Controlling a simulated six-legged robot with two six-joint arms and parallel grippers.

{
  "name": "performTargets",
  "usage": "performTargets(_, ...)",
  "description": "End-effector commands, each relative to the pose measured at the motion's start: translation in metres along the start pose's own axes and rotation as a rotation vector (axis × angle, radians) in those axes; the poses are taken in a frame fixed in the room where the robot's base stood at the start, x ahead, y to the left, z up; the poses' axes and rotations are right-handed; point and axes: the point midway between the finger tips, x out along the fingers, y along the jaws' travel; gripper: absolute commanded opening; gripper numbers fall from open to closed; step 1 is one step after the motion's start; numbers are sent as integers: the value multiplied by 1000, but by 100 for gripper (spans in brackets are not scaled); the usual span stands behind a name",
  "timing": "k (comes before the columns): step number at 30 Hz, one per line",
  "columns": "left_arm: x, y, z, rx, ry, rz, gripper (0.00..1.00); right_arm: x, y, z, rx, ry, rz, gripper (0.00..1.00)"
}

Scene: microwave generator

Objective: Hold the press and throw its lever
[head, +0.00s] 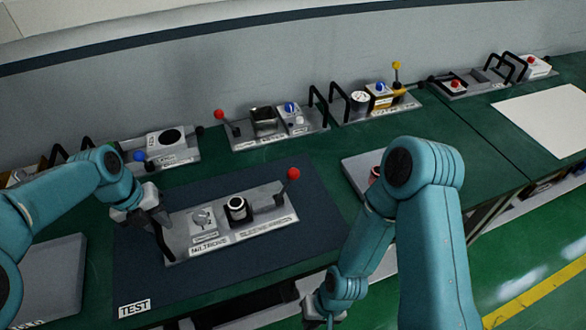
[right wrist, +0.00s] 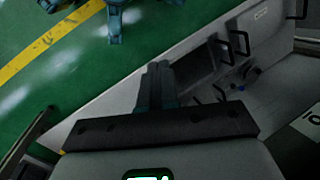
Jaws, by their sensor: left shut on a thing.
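The press (head: 225,222), a light grey plate unit, lies on the dark mat. It carries a dial, a black round part with a pale top, and at its right end a lever (head: 291,176) with a red ball knob, standing up and leaning slightly right. My left gripper (head: 157,218) is shut at the press's left end on its black handle (head: 165,242); the fingers partly hide the grip. My right gripper (head: 325,312) is low at the bottom edge of the head view, away from the press. Its fingers also show in the right wrist view (right wrist: 157,85), together and empty.
Several similar units with black handles and coloured knobs (head: 289,106) line the back of the green bench. A grey unit (head: 360,172) sits right of the mat (head: 250,270), partly behind my right arm. A white sheet (head: 545,120) lies at right. The mat's front is clear.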

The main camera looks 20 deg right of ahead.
Motion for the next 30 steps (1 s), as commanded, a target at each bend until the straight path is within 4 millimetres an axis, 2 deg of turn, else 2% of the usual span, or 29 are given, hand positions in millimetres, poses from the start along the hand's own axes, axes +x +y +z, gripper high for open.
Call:
performTargets(5, 3, -1, -2, 1, 7, -1, 0, -34, 5, 10, 354, -192, -18, 0)
performTargets(9, 4, -1, -2, 1, 8, -1, 0, -77, -16, 15, 651, -380, -119, 0)
performTargets(11, 4, -1, -2, 1, 8, -1, 0, -100, -29, 11, 766, -459, -189, 0)
performTargets(14, 4, -1, -2, 1, 9, -1, 0, -141, -46, -22, 931, -524, -323, 0)
performTargets(16, 4, -1, -2, 1, 10, 0, 0, -162, -48, -54, 1005, -506, -391, 0)
performTargets(20, 4, -1, -2, 1, 10, 0, 0, -200, -42, -114, 1108, -428, -493, 0)
performTargets(24, 4, -1, -2, 1, 11, 0, 0, -251, -32, -168, 1197, -347, -606, 0)
performTargets(27, 5, -1, -3, 1, 12, 0, 0, -288, -25, -197, 1243, -303, -679, 0)
performTargets(30, 5, -1, -3, 1, 12, 0, 0, -319, -20, -216, 1273, -270, -738, 0)
